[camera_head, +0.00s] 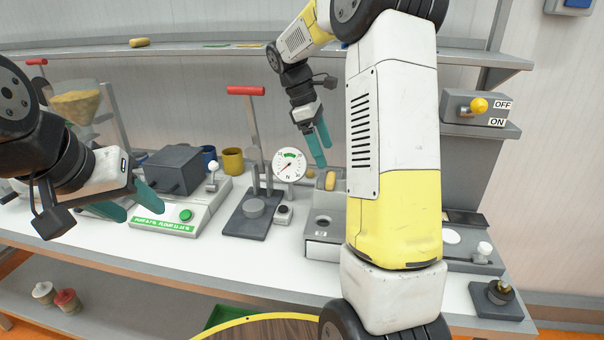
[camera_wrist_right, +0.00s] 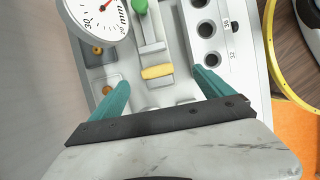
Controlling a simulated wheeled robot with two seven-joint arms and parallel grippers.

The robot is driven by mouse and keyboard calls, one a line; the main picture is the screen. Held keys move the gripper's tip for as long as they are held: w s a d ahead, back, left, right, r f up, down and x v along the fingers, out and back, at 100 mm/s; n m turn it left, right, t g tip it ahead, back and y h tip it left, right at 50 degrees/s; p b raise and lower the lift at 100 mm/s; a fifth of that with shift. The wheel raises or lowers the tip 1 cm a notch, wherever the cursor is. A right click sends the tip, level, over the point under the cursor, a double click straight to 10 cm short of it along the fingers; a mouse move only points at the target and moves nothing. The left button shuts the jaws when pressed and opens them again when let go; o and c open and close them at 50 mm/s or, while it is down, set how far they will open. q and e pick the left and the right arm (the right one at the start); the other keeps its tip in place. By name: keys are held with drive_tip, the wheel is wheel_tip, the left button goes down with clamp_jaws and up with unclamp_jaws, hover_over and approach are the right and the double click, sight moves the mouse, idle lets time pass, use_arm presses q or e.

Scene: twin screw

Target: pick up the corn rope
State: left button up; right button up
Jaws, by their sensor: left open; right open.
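A short yellow roll, which looks like the corn rope (camera_head: 330,181), sits on a grey machine in the middle of the bench. In the right wrist view the corn rope (camera_wrist_right: 157,71) lies crosswise on a narrow metal channel. My right gripper (camera_head: 321,148) points down above it; in its wrist view the teal fingers (camera_wrist_right: 163,90) are open, one on either side of the channel, with the rope ahead of their tips and nothing between them. My left gripper (camera_head: 130,200) is open and empty at the left, over the front of the bench.
A round dial (camera_head: 289,165) stands left of the rope. A press with a red handle (camera_head: 245,91) and a grey box machine (camera_head: 174,169) are further left. Another yellow roll (camera_head: 139,42) lies on the upper shelf. My right arm hides part of the bench.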

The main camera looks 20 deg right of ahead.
sight(332, 180)
drive_tip(key=shift+w+f, duration=0.3)
drive_tip(key=shift+w, duration=0.05)
drive_tip(key=shift+d+f, duration=0.1)
drive_tip(key=shift+f, duration=0.2)
drive_tip(key=x, duration=0.7)
drive_tip(key=shift+w+f, duration=0.2)
drive_tip(key=shift+w, duration=0.1)
drive_tip(key=shift+c, duration=0.2)
drive_tip(key=c, duration=1)
